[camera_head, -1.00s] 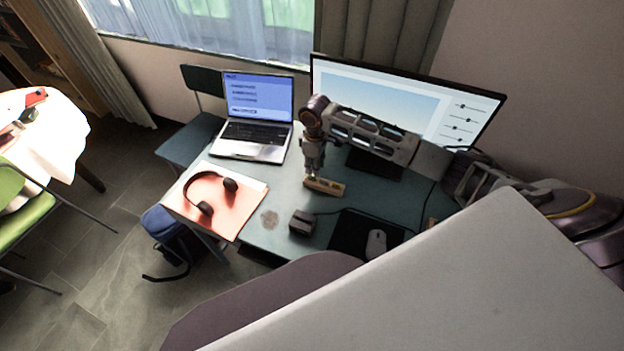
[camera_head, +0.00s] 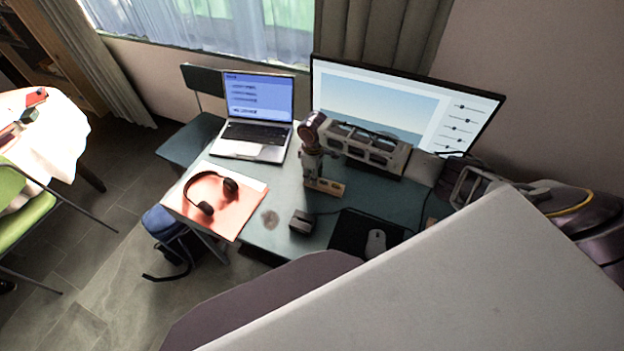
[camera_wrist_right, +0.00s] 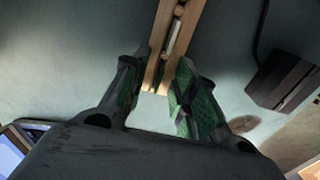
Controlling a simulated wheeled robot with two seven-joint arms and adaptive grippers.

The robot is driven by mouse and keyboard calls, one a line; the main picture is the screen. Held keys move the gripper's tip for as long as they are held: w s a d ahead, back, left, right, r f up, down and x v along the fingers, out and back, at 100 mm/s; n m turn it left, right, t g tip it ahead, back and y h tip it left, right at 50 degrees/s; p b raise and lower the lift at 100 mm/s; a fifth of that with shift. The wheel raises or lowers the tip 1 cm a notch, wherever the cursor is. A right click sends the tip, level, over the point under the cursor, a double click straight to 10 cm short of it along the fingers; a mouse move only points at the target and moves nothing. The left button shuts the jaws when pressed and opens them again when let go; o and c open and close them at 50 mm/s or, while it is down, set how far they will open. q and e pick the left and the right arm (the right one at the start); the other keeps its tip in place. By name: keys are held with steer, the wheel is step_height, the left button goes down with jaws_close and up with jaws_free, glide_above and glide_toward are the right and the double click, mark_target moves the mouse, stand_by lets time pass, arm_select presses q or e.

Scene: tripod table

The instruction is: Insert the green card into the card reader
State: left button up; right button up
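The card reader (camera_head: 302,221) is a small dark box on the desk; it also shows at the right of the right wrist view (camera_wrist_right: 282,79). A wooden holder (camera_head: 332,188) with a long slot lies beyond it, and in the right wrist view (camera_wrist_right: 163,42) a pale thin piece shows in the slot. I cannot tell whether this is the green card's edge; no green card face is clear. My right gripper (camera_head: 310,183) points down at the holder's left end. In the right wrist view its green-padded fingers (camera_wrist_right: 160,85) are apart, one each side of the holder's near end. My left gripper is out of view.
On the desk (camera_head: 285,200) stand a laptop (camera_head: 258,112) and a large monitor (camera_head: 400,105) behind my right arm. Headphones (camera_head: 207,208) lie on a folder at left. A mouse (camera_head: 376,242) on a dark pad is right of the reader. A cable runs from the reader.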

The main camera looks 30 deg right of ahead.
jaws_close()
steer(key=shift+r, duration=0.1)
stand_by(0.3)
step_height(320, 180, up, 10)
stand_by(0.7)
stand_by(0.5)
